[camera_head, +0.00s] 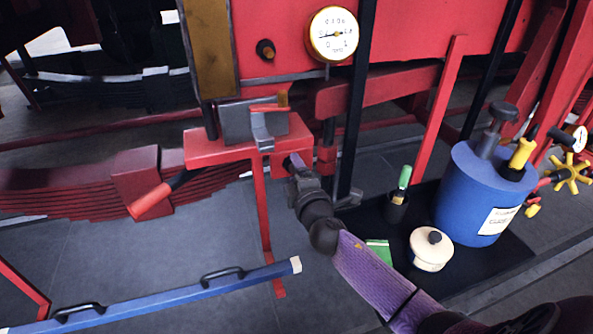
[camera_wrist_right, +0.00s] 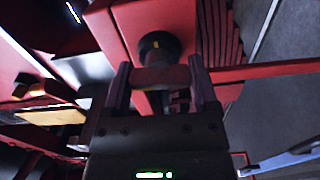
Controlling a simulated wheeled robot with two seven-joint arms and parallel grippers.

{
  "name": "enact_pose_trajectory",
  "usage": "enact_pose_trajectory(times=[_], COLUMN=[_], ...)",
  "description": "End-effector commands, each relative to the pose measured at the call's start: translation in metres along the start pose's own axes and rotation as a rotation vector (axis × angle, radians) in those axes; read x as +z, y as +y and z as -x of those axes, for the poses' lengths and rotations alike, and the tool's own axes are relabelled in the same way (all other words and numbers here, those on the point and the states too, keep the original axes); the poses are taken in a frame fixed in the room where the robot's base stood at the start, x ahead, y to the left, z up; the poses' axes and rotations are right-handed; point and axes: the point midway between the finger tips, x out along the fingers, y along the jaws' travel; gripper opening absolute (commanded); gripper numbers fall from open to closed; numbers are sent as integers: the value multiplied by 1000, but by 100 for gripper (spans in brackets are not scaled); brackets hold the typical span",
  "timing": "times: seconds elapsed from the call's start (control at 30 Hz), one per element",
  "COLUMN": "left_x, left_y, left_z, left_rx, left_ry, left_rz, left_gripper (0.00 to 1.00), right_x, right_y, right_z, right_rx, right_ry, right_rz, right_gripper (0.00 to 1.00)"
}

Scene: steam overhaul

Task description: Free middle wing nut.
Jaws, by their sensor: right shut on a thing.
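My right gripper (camera_head: 294,164) reaches up from the lower right to the underside of the red bracket (camera_head: 225,150). In the right wrist view its two purple fingers (camera_wrist_right: 161,80) are shut on a brownish-red piece, which looks like the wing nut (camera_wrist_right: 160,76). The wing nut spans the gap between the fingers. Just beyond it is a dark round knob (camera_wrist_right: 155,46) with a yellow mark, against the red bracket. In the head view the gripper hides the wing nut. No other wing nut can be made out clearly. My left gripper is not in view.
A grey clamp (camera_head: 262,128) sits on the bracket. A gauge (camera_head: 334,34) is above. To the right a dark mat (camera_head: 480,275) holds a blue tank (camera_head: 470,205), a white pot (camera_head: 430,248) and a green-handled brush (camera_head: 400,190). A blue bar (camera_head: 170,303) lies lower left.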

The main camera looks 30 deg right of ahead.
Motion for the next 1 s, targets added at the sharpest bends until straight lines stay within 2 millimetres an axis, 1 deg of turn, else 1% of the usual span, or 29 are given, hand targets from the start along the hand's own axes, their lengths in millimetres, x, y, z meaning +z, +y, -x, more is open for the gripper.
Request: enact_pose_trajectory(times=[0.2, 0.5, 0.7, 1.0], left_x=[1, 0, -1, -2], left_y=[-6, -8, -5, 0], left_z=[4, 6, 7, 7], left_rx=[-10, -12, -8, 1], left_ry=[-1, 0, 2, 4], left_rz=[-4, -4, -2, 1], left_gripper=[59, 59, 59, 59], right_x=[0, 0, 0, 0], right_y=[-1, -2, -2, -2], right_z=[0, 0, 0, 0], right_rx=[-2, -2, -1, -2], right_ry=[1, 1, 2, 2], right_rz=[166, 323, 372, 388], right_gripper=[17, 17, 17, 17])
